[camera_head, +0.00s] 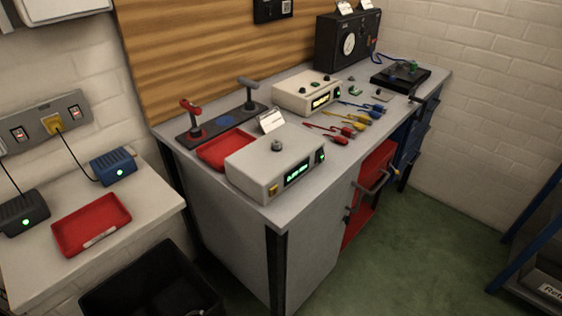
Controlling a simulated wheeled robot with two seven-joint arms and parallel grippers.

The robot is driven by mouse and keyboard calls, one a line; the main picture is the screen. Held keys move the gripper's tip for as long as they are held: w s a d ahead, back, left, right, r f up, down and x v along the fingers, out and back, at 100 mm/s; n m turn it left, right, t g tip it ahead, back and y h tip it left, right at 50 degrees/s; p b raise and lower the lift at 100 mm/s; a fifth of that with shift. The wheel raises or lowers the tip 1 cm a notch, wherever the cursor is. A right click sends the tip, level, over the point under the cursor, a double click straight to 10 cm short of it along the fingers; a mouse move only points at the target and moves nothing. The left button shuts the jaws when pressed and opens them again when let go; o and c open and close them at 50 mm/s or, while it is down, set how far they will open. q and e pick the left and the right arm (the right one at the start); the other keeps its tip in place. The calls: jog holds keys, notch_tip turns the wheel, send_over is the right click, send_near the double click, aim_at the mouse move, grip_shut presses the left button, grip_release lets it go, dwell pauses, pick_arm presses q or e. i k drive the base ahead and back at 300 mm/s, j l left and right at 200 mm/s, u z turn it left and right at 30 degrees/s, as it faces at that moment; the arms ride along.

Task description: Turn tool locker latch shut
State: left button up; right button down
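A red locker or compartment (378,158) sits under the workbench, right of the grey front panel. A dark lever-like handle (371,184) sticks out at its front, with a small yellow part (395,172) near its right end. A small dark fitting (348,213) shows lower down at the edge of the grey panel. I cannot tell which of these is the latch, or whether it is shut. A lower red part (357,224) shows below the handle. Neither of my grippers is in view.
The workbench (225,192) holds a grey meter box (277,163), a cream unit (307,93), coloured leads (365,117) and a black device (347,40). Blue drawers (412,146) stand to the right. A black bin (150,285) is at front left. Green floor (420,245) is clear before the locker.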

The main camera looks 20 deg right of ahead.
aim_at(347, 220)
jog(key=z, duration=0.85)
jog(key=l+z, duration=0.1)
jog(key=l, duration=0.2)
